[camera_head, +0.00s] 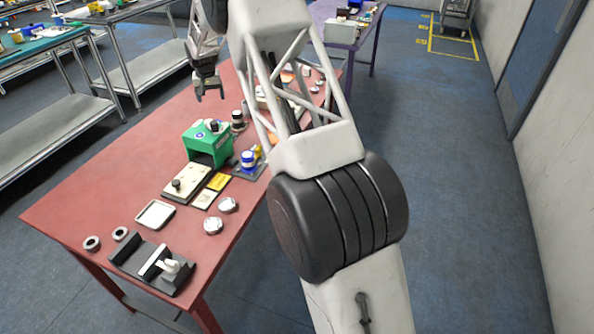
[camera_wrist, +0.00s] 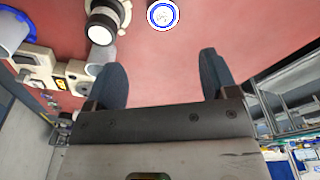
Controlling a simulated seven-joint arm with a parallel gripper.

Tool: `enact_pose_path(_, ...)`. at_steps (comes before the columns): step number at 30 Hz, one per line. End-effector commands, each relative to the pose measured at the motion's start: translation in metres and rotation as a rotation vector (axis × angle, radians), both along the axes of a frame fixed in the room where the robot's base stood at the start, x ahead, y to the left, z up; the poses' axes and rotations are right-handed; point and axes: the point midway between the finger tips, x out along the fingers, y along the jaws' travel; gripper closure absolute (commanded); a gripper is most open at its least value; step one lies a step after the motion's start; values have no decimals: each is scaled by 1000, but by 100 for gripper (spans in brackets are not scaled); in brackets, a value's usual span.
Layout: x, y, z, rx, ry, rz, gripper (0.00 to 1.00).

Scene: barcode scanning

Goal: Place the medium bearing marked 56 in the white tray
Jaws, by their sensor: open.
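My gripper (camera_head: 208,92) is open and empty above the far part of the red table. In the wrist view its two dark fingers (camera_wrist: 162,80) stand apart with nothing between them. The white tray (camera_head: 155,214) lies empty near the table's front left. Two grey ring-shaped bearings, one (camera_head: 91,243) at the left edge and one (camera_head: 120,233) beside it, lie left of the tray. Two round silver pieces (camera_head: 228,205) (camera_head: 213,225) lie right of it. A white disc with a blue ring (camera_wrist: 163,15) shows beyond the fingers in the wrist view. I cannot read a 56 anywhere.
A green box (camera_head: 208,145) stands mid-table, with a pale panel (camera_head: 187,182) in front. A black fixture (camera_head: 152,265) is at the front edge. A black-and-white cylinder (camera_head: 238,121) stands behind the box. My arm hides part of the table's far right. The table's left side is clear.

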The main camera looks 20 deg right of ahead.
Motion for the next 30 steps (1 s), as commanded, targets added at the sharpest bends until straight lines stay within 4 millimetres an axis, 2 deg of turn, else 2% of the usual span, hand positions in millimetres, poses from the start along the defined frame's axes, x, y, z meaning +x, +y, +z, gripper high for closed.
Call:
enact_pose_path(5, -24, -4, 29, 0, -6, 6, 21)
enact_pose_path(11, -65, -11, 70, 0, -15, 17, 21)
enact_pose_path(21, -147, -22, 132, -1, -26, 39, 21)
enact_pose_path(30, -224, -32, 175, -2, -38, 56, 21)
